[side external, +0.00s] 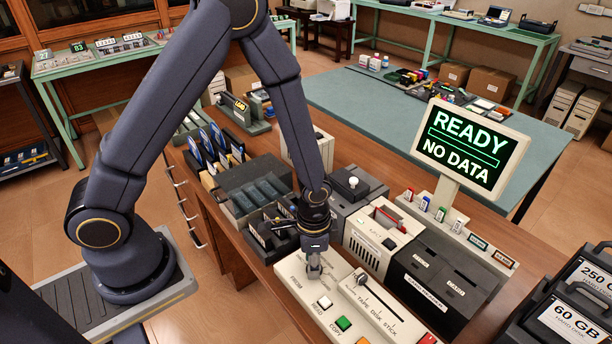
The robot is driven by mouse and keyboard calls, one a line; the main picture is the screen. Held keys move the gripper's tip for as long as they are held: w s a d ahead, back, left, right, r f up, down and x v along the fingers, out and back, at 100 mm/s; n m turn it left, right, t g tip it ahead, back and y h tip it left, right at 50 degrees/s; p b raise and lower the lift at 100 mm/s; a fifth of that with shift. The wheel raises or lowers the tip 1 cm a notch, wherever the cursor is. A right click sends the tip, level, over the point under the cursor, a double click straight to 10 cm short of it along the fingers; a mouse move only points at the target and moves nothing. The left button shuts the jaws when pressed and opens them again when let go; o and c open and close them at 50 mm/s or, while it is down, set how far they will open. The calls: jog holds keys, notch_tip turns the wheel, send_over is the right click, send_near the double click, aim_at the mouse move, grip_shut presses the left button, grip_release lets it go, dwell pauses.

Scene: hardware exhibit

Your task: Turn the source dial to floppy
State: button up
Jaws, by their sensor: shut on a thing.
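A cream control panel (290,268) lies near the front edge of the wooden desk. My gripper (314,270) points down at the panel's left part and is shut on the source dial, which its fingers mostly hide. The word PROM is printed left of the dial; I cannot read the dial's pointer or a floppy mark. Right of my gripper is a dark lever (360,278) in a slot by the words TAPE, DISK, STICK. In front are a white button (324,302) and a green button (343,323) marked COPY. A screen (468,146) reads READY, NO DATA.
Dark drive units (430,275) and a beige drive (378,235) stand right behind the panel. A rack of dark cartridges (262,197) is behind my gripper on the left. Several coloured sticks (424,204) stand in front of the screen. Large disk cases (572,318) are at the right.

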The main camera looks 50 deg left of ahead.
jog(key=shift+n, duration=0.3)
dwell(0.4)
jog(key=o, duration=1.2)
jog(key=shift+c, duration=0.2)
notch_tip(320, 180, up, 12)
